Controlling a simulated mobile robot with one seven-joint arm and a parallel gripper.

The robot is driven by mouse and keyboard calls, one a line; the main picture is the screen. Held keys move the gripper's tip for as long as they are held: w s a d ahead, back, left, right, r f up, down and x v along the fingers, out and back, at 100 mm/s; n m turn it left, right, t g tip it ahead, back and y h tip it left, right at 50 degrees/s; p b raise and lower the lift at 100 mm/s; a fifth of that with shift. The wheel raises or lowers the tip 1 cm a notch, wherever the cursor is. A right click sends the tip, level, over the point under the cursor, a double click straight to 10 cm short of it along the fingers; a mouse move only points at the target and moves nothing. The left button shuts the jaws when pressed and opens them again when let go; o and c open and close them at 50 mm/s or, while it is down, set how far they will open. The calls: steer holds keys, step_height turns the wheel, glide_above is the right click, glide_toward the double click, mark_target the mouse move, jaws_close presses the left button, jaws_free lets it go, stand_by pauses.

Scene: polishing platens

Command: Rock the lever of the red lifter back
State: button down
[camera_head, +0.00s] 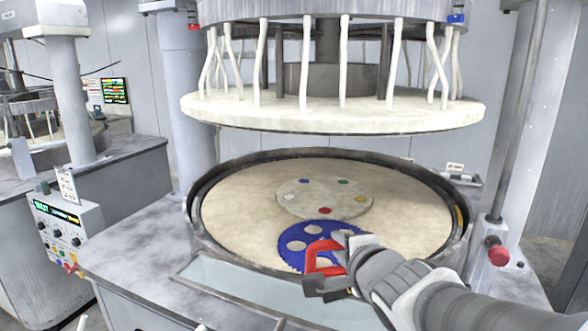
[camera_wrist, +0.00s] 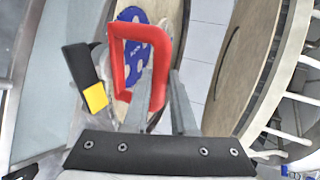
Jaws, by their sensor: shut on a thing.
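The red lifter shows as a red looped frame (camera_head: 312,256) at the front rim of the big round platen, over a blue toothed disc (camera_head: 300,234). My gripper (camera_head: 340,268) is shut on the red lifter. In the wrist view the red frame (camera_wrist: 161,62) rises between my grey fingers (camera_wrist: 158,105), with the blue disc (camera_wrist: 131,52) behind it. A black lever with a yellow patch (camera_wrist: 86,75) stands beside the red frame, left of my fingers and tilted. In the head view a black part (camera_head: 318,287) shows by the frame's lower end. The lifter's underside is hidden.
The platen (camera_head: 235,215) lies inside a raised dark rim (camera_head: 455,222). A pale upper plate (camera_head: 330,118) hangs above it on several white hoses. A control box (camera_head: 68,222) stands at left. A post with a red knob (camera_head: 498,255) stands at right.

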mark_target(338, 290)
steer(key=shift+r, duration=0.2)
steer(key=shift+s+a, duration=0.1)
steer(key=shift+s, duration=0.55)
steer(key=shift+s+f+b, duration=0.1)
steer(key=shift+s+b, duration=0.15)
steer(key=shift+b, duration=0.2)
steer(key=shift+s+b, duration=0.5)
steer(key=shift+s, duration=0.05)
steer(key=shift+s+a, duration=0.1)
steer(key=shift+a, duration=0.05)
